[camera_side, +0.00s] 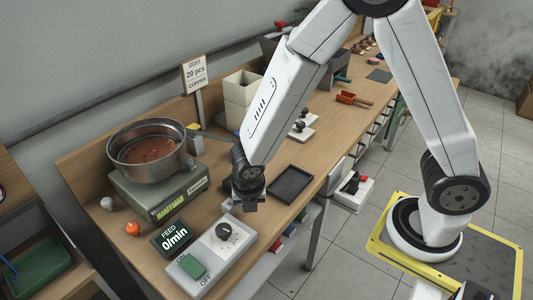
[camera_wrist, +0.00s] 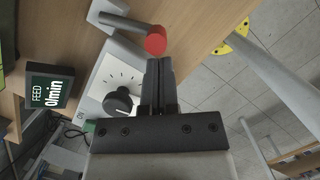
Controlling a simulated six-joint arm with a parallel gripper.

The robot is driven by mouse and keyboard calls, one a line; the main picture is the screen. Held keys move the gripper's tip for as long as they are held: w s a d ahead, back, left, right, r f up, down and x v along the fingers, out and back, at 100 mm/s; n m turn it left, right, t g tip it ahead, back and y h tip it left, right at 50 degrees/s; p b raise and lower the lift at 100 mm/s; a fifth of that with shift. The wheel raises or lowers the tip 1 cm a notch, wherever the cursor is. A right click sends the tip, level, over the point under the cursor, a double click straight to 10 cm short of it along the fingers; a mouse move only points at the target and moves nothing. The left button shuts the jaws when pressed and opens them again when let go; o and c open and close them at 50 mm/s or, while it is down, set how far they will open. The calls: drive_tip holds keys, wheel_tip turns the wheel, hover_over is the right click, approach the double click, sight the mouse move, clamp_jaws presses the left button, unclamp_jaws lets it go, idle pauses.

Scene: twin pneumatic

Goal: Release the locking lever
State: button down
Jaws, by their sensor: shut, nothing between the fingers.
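In the wrist view a grey lever (camera_wrist: 124,22) ends in a red knob (camera_wrist: 155,41), just above the control box at the top of the picture. My gripper (camera_wrist: 159,62) is shut and empty, with its fingertips right by the red knob. I cannot tell whether they touch it. In the side view my gripper (camera_side: 249,205) hangs over the bench behind the control box, and I cannot make out the red knob there.
The control box has a black dial (camera_side: 223,231) and a green switch (camera_side: 192,266). The feed display (camera_side: 172,238) reads 0/min. A metal bowl (camera_side: 150,148) sits on a green scale (camera_side: 160,194) at left. A dark tray (camera_side: 291,185) lies right of my gripper.

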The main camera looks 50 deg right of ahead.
drive_tip(key=shift+d+n, duration=0.6)
drive_tip(key=shift+n, duration=0.3)
idle(0.4)
drive_tip(key=shift+w+d+n+y, duration=0.1)
drive_tip(key=shift+d+n+y, duration=0.25)
drive_tip(key=shift+n, duration=0.25)
drive_tip(key=shift+w+d+n+t+y, duration=0.2)
drive_tip(key=shift+d+n, duration=0.25)
drive_tip(key=shift+n, duration=0.25)
drive_tip(key=shift+w+d+n+t+y, duration=0.1)
drive_tip(key=shift+w+d+n, duration=0.1)
drive_tip(key=shift+d+n, duration=0.4)
drive_tip(key=shift+w+d, duration=0.55)
drive_tip(key=shift+d, duration=0.1)
drive_tip(key=shift+w+d, duration=0.55)
drive_tip(key=shift+w, duration=0.2)
drive_tip(key=shift+a, duration=0.25)
drive_tip(key=shift+a, duration=0.6)
